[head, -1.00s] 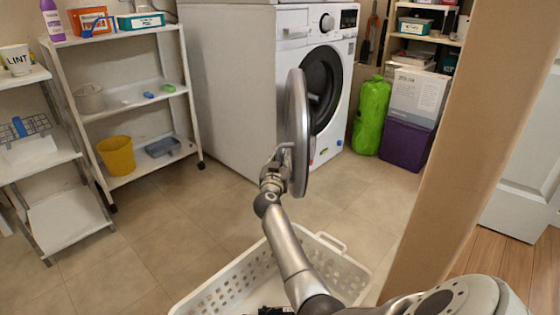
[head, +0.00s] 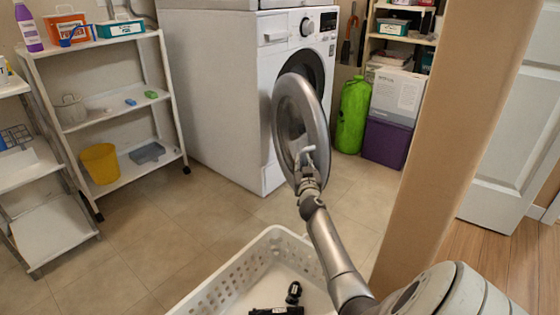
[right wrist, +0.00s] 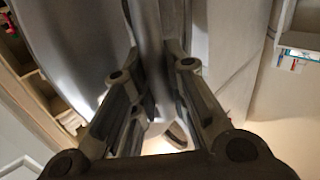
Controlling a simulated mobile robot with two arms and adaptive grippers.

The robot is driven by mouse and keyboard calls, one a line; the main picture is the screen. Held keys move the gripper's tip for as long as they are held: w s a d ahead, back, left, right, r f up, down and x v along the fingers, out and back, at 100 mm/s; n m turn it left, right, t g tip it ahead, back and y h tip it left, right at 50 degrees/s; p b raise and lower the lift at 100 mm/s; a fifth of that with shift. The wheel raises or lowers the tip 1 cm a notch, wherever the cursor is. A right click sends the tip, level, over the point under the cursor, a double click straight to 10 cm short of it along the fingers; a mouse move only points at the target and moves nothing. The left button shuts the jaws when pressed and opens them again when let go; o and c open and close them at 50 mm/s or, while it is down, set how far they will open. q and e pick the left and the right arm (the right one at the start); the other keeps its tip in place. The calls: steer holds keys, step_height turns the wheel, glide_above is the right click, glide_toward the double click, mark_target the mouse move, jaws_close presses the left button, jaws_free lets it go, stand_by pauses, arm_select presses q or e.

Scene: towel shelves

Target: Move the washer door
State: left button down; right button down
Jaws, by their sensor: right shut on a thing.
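The white washer (head: 240,90) stands at the back middle in the head view. Its round grey door (head: 281,118) with a glass middle is swung open towards me. The dark drum opening (head: 308,66) shows behind it. My right gripper (head: 306,162) is at the door's near edge, shut on the door. In the right wrist view the door's rim (right wrist: 149,45) runs down between the two fingers of the right gripper (right wrist: 160,70). Part of the drum opening is hidden by the door. My left gripper is not clearly seen.
A white laundry basket (head: 215,290) stands on the floor below my right arm. A tan post (head: 455,120) rises close on the right. White shelves (head: 130,105) stand at left. A green bag (head: 352,115) and purple box (head: 386,142) sit right of the washer.

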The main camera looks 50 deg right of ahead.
mark_target(321, 163)
steer(key=s+d, duration=0.2)
steer(key=d, duration=0.1)
steer(key=s+d, duration=0.1)
steer(key=d, duration=0.1)
steer(key=shift+d+f, duration=0.1)
steer(key=shift+d, duration=0.15)
steer(key=c, duration=1.4)
jaws_free()
steer(key=shift+s, duration=0.15)
steer(key=shift+v, duration=5.95)
